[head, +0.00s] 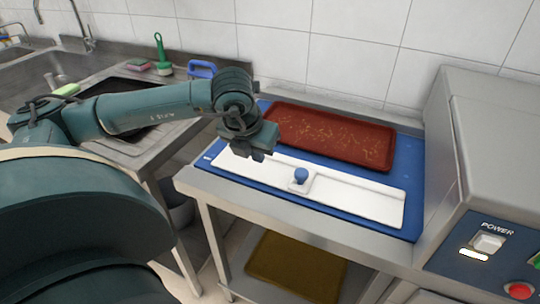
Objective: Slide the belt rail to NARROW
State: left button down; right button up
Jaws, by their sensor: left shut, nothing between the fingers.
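The belt rail is a long white plate (355,198) with a slot along it, lying on a blue mat (408,165) on the steel counter. A blue round knob on a white slider (300,177) sits near the middle of the rail. Small lettering at the rail's left end is too small to read. My left gripper (258,156) is shut and empty. It is above the left part of the rail, to the left of the knob and apart from it. My right gripper is not in view.
A red-brown tray (330,136) lies behind the rail. A grey machine (490,150) with a POWER switch (487,243) and a red button (518,290) stands at the right. A sink and a green brush (163,58) are at the left. A brown tray (295,268) is on the shelf below.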

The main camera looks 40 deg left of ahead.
pick_arm(q)
jog(key=p+x, duration=0.1)
jog(key=x, duration=0.6)
jog(key=shift+w+f, duration=0.1)
jog(key=shift+f, duration=0.15)
jog(key=w, duration=0.1)
jog(key=w+p, duration=0.1)
jog(key=w, duration=0.1)
jog(key=shift+w+a+f, duration=0.1)
jog(key=shift+a, duration=0.25)
jog(key=shift+w+a+f, duration=0.1)
jog(key=shift+w, duration=0.35)
jog(key=shift+w, duration=0.1)
